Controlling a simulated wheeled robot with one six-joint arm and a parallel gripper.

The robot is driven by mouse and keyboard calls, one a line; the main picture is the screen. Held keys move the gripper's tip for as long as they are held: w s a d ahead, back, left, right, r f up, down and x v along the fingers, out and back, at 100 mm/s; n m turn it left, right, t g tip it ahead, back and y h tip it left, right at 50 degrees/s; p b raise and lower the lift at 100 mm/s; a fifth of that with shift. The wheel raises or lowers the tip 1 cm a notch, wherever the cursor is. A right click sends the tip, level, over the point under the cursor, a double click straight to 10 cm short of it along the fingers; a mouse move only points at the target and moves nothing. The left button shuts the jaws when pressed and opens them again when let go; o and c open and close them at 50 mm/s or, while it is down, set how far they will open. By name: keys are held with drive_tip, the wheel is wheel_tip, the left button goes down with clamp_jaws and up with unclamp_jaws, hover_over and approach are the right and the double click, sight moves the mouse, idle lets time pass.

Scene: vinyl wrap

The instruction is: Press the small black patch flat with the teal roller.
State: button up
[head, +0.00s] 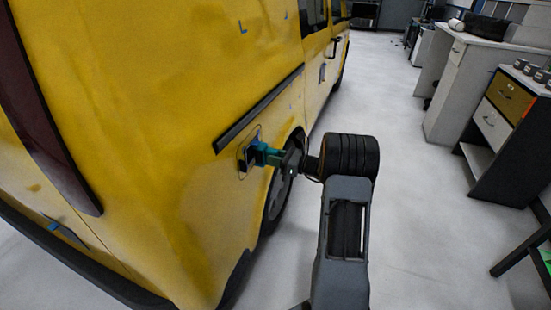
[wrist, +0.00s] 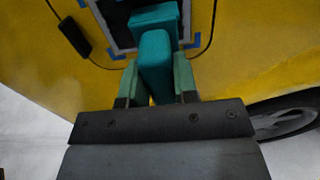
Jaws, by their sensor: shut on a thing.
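My gripper (head: 283,160) is shut on the teal roller (head: 262,152) and holds it out toward the side of the yellow van (head: 180,130). In the wrist view the teal roller (wrist: 155,60) sits between the fingers of my gripper (wrist: 156,85). The small black patch (head: 250,150) is on the van's side behind the roller, with blue tape around it. In the wrist view the black patch (wrist: 112,18) shows at the top, partly hidden by the roller's head. The roller's head is at the patch; I cannot tell whether it touches.
A black trim strip (head: 258,110) runs above the patch, and the van's wheel (head: 280,190) is close to the right. A small black box (wrist: 74,37) with a cord hangs beside the patch. Cabinets (head: 465,95) stand at the right, with clear floor (head: 400,180) between.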

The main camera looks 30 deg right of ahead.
drive_tip(key=shift+w+d, duration=0.1)
drive_tip(key=shift+w+d, duration=0.65)
drive_tip(key=shift+d, duration=0.05)
drive_tip(key=shift+w+d, duration=0.45)
drive_tip(key=v, duration=0.7)
drive_tip(key=shift+p, duration=0.3)
drive_tip(key=shift+d, duration=0.1)
idle(0.6)
